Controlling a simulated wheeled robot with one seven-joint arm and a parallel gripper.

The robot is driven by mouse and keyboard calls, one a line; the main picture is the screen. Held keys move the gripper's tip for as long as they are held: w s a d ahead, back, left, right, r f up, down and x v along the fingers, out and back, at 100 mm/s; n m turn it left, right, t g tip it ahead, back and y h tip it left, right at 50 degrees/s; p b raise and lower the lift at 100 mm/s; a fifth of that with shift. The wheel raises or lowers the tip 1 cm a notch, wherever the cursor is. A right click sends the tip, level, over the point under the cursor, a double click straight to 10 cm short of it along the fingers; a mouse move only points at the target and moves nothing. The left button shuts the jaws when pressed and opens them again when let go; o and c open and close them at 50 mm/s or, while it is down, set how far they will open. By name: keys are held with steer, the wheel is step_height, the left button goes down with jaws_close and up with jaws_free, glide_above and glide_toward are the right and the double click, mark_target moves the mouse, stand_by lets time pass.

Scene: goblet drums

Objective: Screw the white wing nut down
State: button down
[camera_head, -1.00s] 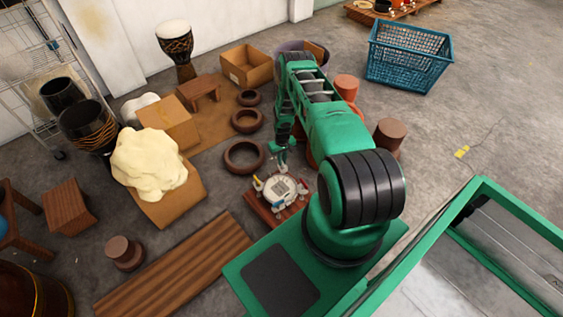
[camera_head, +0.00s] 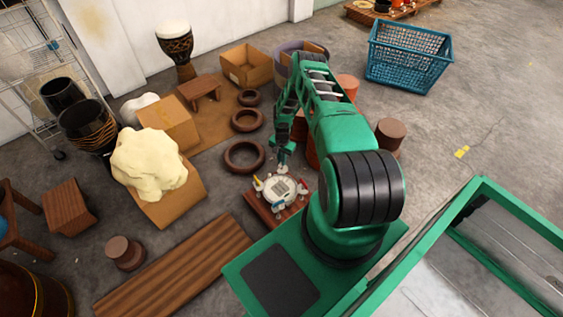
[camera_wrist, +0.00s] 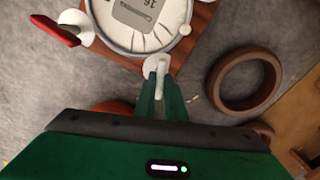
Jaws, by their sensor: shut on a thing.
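A round white device with a grey display (camera_head: 280,188) sits on a reddish-brown wooden board (camera_head: 262,208); its display also shows in the wrist view (camera_wrist: 136,12). The white wing nut (camera_wrist: 161,72) is at the device's near rim in the wrist view. My gripper (camera_wrist: 158,82) is shut on the white wing nut, with its two green fingers on either side of it. In the head view my gripper (camera_head: 283,160) points down at the device's far edge. A red wing nut (camera_wrist: 55,30) stands at another part of the rim. The thread under the white nut is hidden.
Brown rings (camera_head: 244,157) lie on the floor beyond the device. Reddish-brown round blocks (camera_head: 390,133) stand to the right, near my arm. A cardboard box with a cream lumpy mass (camera_head: 148,163) stands to the left. A striped plank (camera_head: 180,265) lies at the front.

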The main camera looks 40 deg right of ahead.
steer(key=m, duration=0.5)
steer(key=shift+w+m, duration=0.15)
steer(key=shift+m, duration=0.15)
stand_by(0.4)
steer(key=c, duration=1.8)
jaws_free()
steer(key=shift+r, duration=0.1)
step_height(320, 180, up, 10)
steer(key=shift+r, duration=0.25)
